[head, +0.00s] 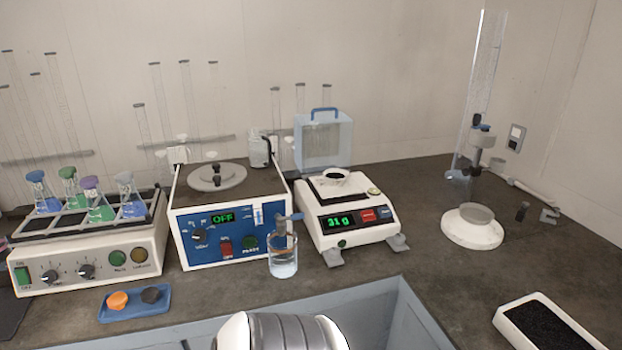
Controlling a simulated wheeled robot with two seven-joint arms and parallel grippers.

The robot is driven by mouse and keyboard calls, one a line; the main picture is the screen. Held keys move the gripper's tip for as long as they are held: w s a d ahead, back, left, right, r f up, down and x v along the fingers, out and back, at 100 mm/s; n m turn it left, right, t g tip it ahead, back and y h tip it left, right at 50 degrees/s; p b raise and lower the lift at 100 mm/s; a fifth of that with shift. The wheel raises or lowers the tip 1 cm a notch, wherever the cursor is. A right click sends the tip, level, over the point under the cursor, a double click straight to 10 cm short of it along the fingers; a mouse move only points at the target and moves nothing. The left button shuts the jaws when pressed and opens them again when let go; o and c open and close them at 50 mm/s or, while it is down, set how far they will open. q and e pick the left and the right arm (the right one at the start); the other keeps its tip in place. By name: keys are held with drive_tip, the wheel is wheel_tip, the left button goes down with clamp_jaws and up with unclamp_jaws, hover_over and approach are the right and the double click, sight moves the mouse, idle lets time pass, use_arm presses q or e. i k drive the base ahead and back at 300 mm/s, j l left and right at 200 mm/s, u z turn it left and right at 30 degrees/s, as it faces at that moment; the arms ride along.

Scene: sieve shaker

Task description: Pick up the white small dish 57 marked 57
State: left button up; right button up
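A small white dish (335,176) with dark contents sits on the dark pan of the balance (352,212), whose green display appears to read 31 g. I cannot read any 57 marking on it at this size. Neither gripper shows in the head view. A silver and white rounded part, probably a link of my own arm, shows at the bottom edge, well in front of the balance.
A blue-fronted device (230,215) showing OFF and a beaker (283,262) stand left of the balance. A flask shaker (88,245) is further left. A white-based stand (472,228) and a black-filled tray (545,325) are right. Bare counter lies between balance and stand.

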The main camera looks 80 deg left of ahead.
sight(336, 177)
drive_tip(key=u, duration=2.4)
